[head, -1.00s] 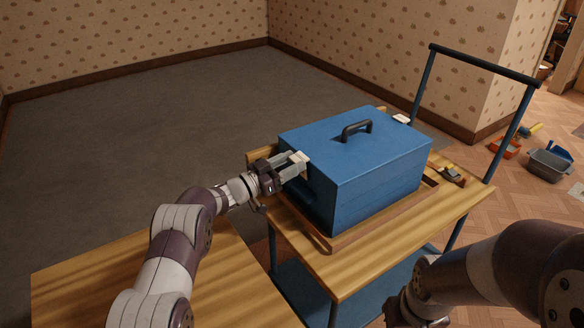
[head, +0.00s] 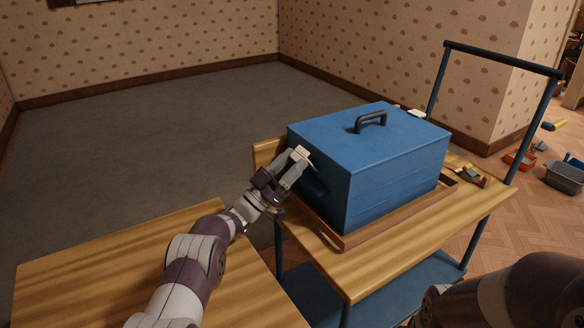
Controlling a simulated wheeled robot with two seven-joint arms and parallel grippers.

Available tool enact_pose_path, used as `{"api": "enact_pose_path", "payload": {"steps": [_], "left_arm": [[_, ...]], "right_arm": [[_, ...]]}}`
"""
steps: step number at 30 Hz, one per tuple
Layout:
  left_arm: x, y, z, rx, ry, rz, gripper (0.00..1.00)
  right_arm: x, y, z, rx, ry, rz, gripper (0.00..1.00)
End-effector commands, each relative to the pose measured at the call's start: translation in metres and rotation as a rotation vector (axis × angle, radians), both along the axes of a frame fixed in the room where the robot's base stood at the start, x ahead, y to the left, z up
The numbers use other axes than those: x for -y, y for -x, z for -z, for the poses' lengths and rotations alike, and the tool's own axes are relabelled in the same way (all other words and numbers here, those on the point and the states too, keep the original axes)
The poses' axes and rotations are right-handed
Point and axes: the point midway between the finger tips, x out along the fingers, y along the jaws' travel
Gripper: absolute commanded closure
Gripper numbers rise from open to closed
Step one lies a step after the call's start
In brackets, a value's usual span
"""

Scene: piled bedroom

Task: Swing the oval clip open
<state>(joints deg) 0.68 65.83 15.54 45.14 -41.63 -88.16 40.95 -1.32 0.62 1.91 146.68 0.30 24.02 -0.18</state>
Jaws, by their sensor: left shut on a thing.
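The blue box (head: 385,155) stands upright with its lid down and a dark handle (head: 371,121) on top. A pale clip (head: 303,154) is at the left end of the box, by the lid's edge. My left gripper (head: 299,160) is shut on this clip, and its fingers hide part of it. The clip looks tilted a little out from the box wall. A second pale clip (head: 416,113) shows at the far right end of the box. My right gripper is out of view; only its arm shows at the lower right.
A small tool (head: 470,174) lies to the right. A wooden table (head: 70,270) is at the lower left.

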Motion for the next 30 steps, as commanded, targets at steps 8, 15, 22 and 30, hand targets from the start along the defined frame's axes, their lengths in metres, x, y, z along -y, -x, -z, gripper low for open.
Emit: {"api": "enact_pose_path", "payload": {"steps": [8,15,22,30], "left_arm": [[0.000,0.000,0.000,-0.001,0.002,0.000,1.00],[0.000,0.000,0.000,-0.001,0.001,0.000,0.23],[-0.003,0.001,0.002,-0.002,0.000,-0.001,0.23],[-0.043,0.029,0.025,-0.004,0.000,-0.004,0.23]], "right_arm": [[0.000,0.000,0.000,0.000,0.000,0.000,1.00],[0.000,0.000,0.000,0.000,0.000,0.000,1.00],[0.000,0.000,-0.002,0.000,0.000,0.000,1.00],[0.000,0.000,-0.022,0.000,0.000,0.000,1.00]]}}
